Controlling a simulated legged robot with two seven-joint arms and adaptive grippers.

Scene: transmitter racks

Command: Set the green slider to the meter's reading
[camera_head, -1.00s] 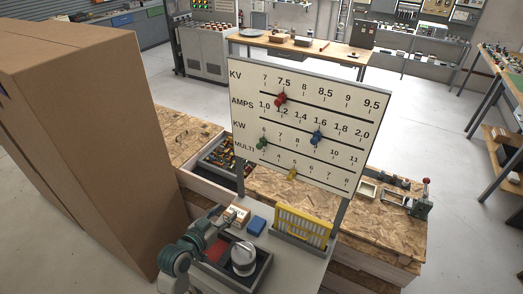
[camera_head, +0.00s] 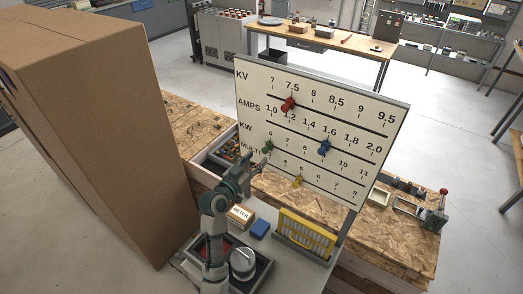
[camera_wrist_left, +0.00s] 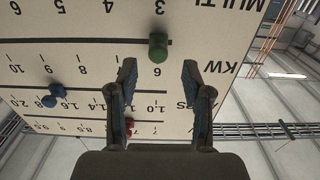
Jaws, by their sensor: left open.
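The green slider (camera_head: 268,147) sits at the left end of the KW track on the white scale board (camera_head: 365,98), by the 6. In the left wrist view, which shows the board upside down, the green slider (camera_wrist_left: 158,46) lies just beyond the fingertips, centred between them. My left gripper (camera_head: 258,163) is open and empty in front of the board; its two spread fingers also show in the left wrist view (camera_wrist_left: 158,72). A small box labelled METER (camera_head: 240,215) stands on the table below; its reading cannot be read. My right gripper is not in view.
A red slider (camera_head: 288,104) is near 7.5 on KV, a blue slider (camera_head: 325,148) near 1.6 on AMPS, and a yellow slider (camera_head: 298,181) on MULTI. A blue block (camera_head: 259,228) and yellow rack (camera_head: 307,233) stand below. A tall cardboard box (camera_head: 95,115) fills the left.

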